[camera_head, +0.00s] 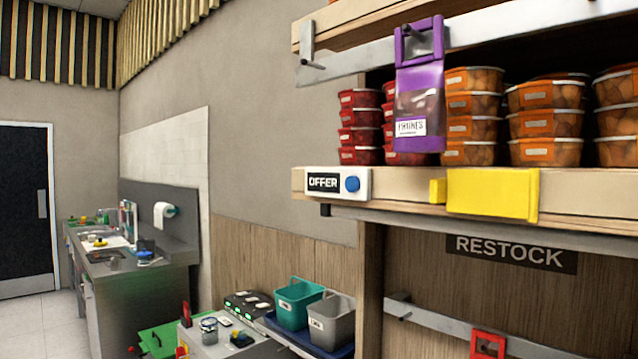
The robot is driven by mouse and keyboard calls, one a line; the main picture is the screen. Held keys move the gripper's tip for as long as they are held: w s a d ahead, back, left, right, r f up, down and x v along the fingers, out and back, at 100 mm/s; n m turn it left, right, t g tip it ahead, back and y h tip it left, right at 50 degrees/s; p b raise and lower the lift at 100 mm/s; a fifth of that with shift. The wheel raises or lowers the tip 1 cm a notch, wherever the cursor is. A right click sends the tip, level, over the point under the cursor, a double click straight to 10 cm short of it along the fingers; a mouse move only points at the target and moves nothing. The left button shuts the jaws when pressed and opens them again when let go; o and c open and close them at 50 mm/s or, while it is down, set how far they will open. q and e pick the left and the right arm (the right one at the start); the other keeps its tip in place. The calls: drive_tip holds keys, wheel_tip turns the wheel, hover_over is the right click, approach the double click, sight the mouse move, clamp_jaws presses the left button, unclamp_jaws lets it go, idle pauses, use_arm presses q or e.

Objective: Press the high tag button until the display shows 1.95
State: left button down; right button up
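The high tag (322,184) is a white block on the front edge of the upper shelf, near its left end. Its dark display reads OFFER in white letters; no number shows on it. A round blue button (352,184) sits on the tag to the right of the display. Neither of my grippers is in view, and nothing touches the button.
A yellow block (492,193) sits on the shelf edge right of the tag. A purple pouch (420,100) hangs above from a rail hook. Red tubs (360,137) and orange tubs (545,123) fill the shelf. Teal (293,305) and grey bins (331,322) stand below.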

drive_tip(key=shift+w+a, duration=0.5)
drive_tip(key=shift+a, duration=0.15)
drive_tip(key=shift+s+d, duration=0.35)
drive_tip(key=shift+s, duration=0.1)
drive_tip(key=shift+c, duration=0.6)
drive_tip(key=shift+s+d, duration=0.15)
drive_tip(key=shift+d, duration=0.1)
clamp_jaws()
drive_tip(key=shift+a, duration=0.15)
